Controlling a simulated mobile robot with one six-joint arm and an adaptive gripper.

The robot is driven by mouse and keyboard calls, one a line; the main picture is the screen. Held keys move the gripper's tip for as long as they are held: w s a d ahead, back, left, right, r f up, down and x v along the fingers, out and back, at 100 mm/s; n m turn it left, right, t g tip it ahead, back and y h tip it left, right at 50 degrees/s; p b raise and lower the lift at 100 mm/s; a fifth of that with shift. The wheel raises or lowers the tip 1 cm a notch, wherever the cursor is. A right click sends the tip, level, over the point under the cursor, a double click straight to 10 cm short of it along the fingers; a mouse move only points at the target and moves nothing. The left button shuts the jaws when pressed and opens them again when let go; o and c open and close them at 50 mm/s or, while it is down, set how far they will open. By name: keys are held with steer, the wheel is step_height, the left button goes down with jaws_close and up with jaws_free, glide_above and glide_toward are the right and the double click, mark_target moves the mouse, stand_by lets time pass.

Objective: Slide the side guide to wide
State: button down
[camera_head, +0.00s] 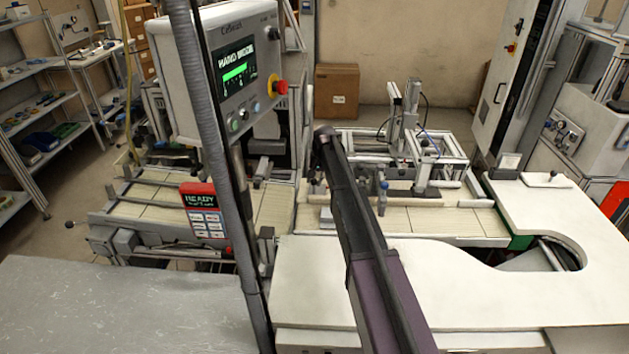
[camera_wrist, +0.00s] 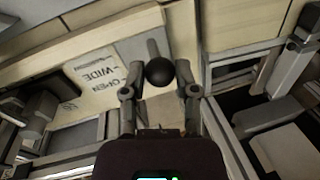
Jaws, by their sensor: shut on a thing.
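In the wrist view a round black knob (camera_wrist: 160,72) on a short grey rod (camera_wrist: 153,48) sits between the two fingers of my gripper (camera_wrist: 160,88). The fingers are closed in on its two sides. The rod stands over a light grey plate (camera_wrist: 137,44), which seems to be part of the side guide. In the head view my dark arm crosses the middle, and I cannot make out the gripper or knob there.
In the wrist view metal frame parts (camera_wrist: 282,70) stand close on the right and dark blocks (camera_wrist: 45,105) on the left. In the head view a control panel (camera_head: 236,75) hangs at upper left, and a white worktop (camera_head: 470,295) lies clear in front of the conveyor (camera_head: 440,220).

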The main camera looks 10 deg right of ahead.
steer(key=shift+s+a, duration=0.15)
steer(key=shift+s, duration=0.55)
steer(key=shift+s+a, duration=0.1)
steer(key=shift+s, duration=0.55)
steer(key=shift+c, duration=1.9)
jaws_free()
steer(key=shift+w, duration=0.1)
steer(key=shift+w, duration=0.1)
